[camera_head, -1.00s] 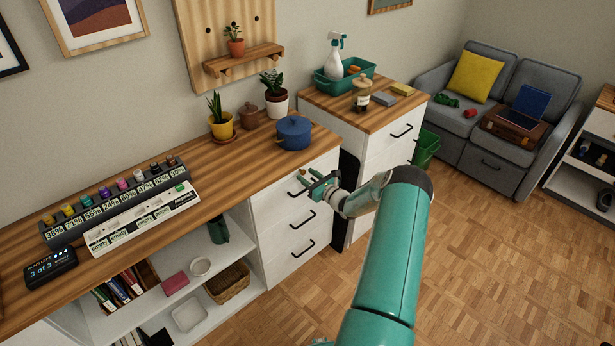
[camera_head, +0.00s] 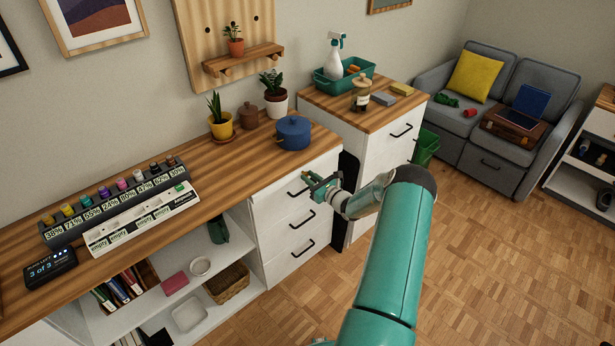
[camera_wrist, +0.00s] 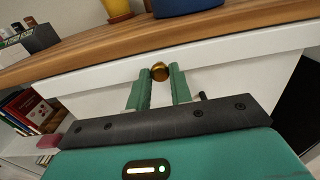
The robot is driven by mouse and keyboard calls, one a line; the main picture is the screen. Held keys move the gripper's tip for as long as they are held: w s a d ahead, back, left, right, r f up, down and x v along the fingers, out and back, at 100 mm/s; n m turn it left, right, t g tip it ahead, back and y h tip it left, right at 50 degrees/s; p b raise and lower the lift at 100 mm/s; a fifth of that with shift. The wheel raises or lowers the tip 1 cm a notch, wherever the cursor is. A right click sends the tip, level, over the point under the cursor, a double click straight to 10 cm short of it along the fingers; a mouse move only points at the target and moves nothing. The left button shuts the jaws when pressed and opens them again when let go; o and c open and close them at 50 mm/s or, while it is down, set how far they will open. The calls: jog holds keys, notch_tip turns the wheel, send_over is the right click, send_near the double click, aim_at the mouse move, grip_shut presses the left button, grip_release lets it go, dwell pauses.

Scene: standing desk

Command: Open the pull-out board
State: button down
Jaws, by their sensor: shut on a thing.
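The pull-out board (camera_wrist: 225,56) shows in the wrist view as a white strip with a round brass knob (camera_wrist: 160,71), just under the wooden desk top. My gripper (camera_wrist: 161,82) has its two green fingers on either side of the knob, shut on it. In the head view my gripper (camera_head: 318,184) is at the front of the desk, near the top of the white drawer unit, and hides the knob. The board (camera_head: 272,186) seems to stand slightly out from the desk front there.
Below the board are drawers with black handles (camera_head: 303,220). A blue pot (camera_head: 293,133) stands on the desk top (camera_head: 215,165) above. An open shelf (camera_head: 208,262) is to the left and a second cabinet (camera_head: 378,148) to the right. The floor in front is clear.

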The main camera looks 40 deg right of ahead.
jog(key=s, duration=1.9)
jog(key=shift+s+d, duration=0.3)
jog(key=c, duration=1.3)
grip_release()
jog(key=shift+o, duration=0.2)
jog(key=s, duration=1.3)
jog(key=shift+s+d, duration=0.2)
jog(key=shift+s, duration=0.2)
